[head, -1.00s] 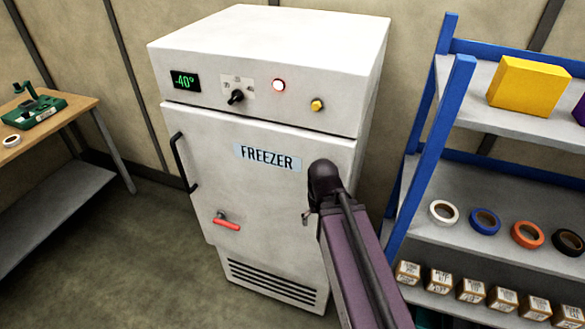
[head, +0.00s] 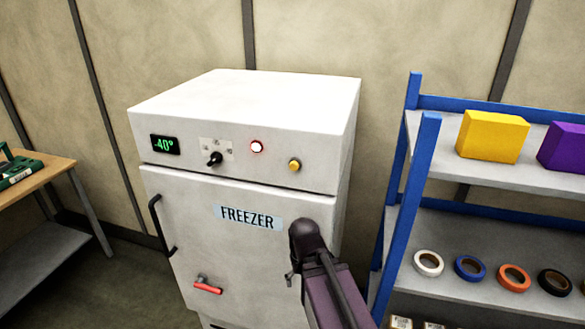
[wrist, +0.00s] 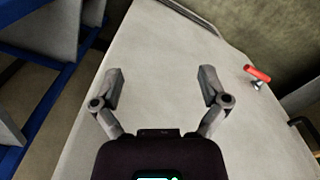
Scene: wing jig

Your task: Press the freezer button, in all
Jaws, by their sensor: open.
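The white freezer (head: 190,260) stands in front of me with its door shut. On its top panel a yellow button (head: 295,165) sits at the right. In the head view my arm is below the yellow button and right of the FREEZER label (head: 247,217).
A blue-framed shelf (head: 407,210) with boxes and tape rolls stands close on the right. A wooden-topped table (head: 45,178) is at the left. The door has a red latch (head: 208,287) and a black handle (head: 157,225).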

